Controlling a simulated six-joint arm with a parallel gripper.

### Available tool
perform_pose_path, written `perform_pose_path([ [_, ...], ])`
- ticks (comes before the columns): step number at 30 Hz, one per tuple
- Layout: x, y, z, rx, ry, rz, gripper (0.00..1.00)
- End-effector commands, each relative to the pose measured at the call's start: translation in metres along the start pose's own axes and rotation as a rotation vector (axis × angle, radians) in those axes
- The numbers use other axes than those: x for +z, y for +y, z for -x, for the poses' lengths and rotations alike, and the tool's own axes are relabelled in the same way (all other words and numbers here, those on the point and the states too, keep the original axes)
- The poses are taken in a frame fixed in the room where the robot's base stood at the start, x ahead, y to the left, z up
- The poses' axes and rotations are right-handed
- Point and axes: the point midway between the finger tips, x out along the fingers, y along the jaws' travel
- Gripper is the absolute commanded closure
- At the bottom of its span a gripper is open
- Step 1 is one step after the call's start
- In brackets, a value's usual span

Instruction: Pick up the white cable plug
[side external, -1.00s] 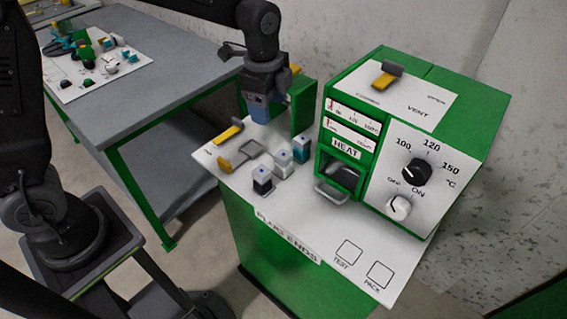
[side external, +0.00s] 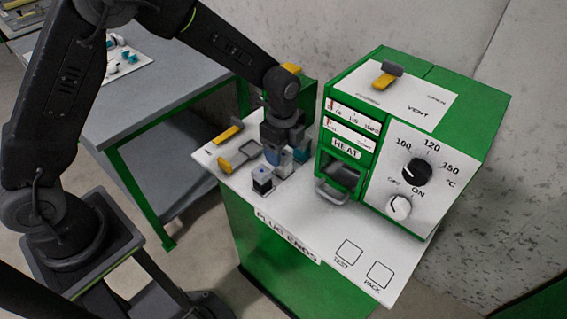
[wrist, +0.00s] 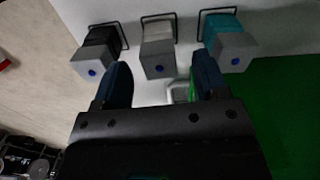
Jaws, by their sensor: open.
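Three plug ends stand in a row on the white worktop, each with a grey cap bearing a blue dot. In the wrist view the white cable plug (wrist: 158,48) is in the middle, between the black plug (wrist: 105,45) and the teal plug (wrist: 224,38). My gripper (wrist: 161,75) is open, its two dark blue fingers apart with the white plug's cap lined up between them. In the side view my gripper (side external: 278,153) is down over the row and partly covers the white plug (side external: 284,168). I cannot tell whether the fingers touch anything.
The green heater box (side external: 345,160) with its dials stands close to the right of the gripper. Its grey handle (side external: 333,194) sticks out at the front. Yellow-handled levers (side external: 226,135) lie to the left. The worktop's front right (side external: 320,225) is clear.

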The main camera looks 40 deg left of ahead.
Motion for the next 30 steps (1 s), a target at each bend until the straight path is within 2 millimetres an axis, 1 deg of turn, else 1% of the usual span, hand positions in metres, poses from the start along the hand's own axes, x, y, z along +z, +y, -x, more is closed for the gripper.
perform_pose_path([
  [1, -0.001, 0.001, -0.009, 0.004, -0.001, -0.001, 0.34],
  [3, -0.002, 0.002, -0.02, 0.005, -0.001, -0.001, 0.34],
  [8, -0.002, 0.001, -0.04, 0.003, -0.001, 0.0, 0.34],
  [11, -0.002, 0.001, -0.044, 0.001, -0.001, 0.0, 0.34],
  [17, -0.002, 0.001, -0.045, 0.0, -0.001, 0.001, 0.34],
  [30, -0.002, 0.001, -0.044, 0.0, -0.001, 0.001, 0.75],
])
